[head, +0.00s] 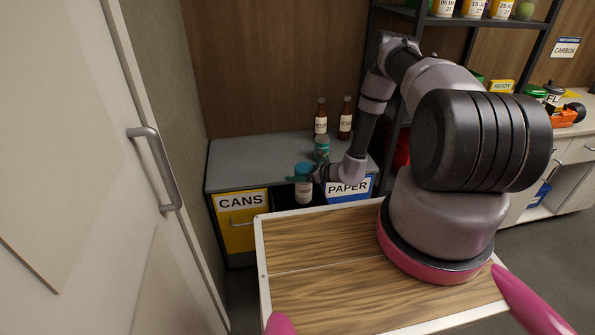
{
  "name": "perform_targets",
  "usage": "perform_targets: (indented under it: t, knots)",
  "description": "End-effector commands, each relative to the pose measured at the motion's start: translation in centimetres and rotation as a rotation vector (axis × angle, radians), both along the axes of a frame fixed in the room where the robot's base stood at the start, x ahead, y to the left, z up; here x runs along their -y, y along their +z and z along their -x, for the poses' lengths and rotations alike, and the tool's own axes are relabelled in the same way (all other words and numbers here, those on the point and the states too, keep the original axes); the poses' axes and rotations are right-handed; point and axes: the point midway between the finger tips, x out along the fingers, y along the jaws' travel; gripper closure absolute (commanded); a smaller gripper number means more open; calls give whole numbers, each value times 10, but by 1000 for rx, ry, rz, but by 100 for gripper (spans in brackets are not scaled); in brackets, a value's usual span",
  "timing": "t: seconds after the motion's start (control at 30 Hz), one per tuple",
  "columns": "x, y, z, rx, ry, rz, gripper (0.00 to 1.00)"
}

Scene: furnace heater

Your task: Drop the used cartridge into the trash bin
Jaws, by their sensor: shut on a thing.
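The fingers are small in the picture and partly merge with the teal top. No bin marked as trash can be made out. A yellow bin front marked CANS (241,205) is left of the cartridge, and a blue one marked PAPER (348,188) is right of it. Part of the space between them is hidden by the cartridge.
On the grey cabinet top (258,155) stand two brown bottles (320,118) (345,120) and a teal-lidded jar (321,148), close behind my gripper. A white door with a handle (155,165) borders the left. A shelf (480,21) and a counter stand right.

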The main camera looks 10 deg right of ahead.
Motion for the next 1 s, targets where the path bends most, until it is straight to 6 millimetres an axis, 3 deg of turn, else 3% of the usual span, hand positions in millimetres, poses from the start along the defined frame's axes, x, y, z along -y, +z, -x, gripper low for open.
perform_targets:
  t: [0.17, 0.2, 0.57, 1.0]
  knots:
    - [0, 1, 0, 1, 0, -1, 93]
    - [0, 1, 0, 1, 0, -1, 0]
    - [6, 3, 4, -1, -1, 0, 0]
    - [62, 34, 53, 0, -2, 0, 0]
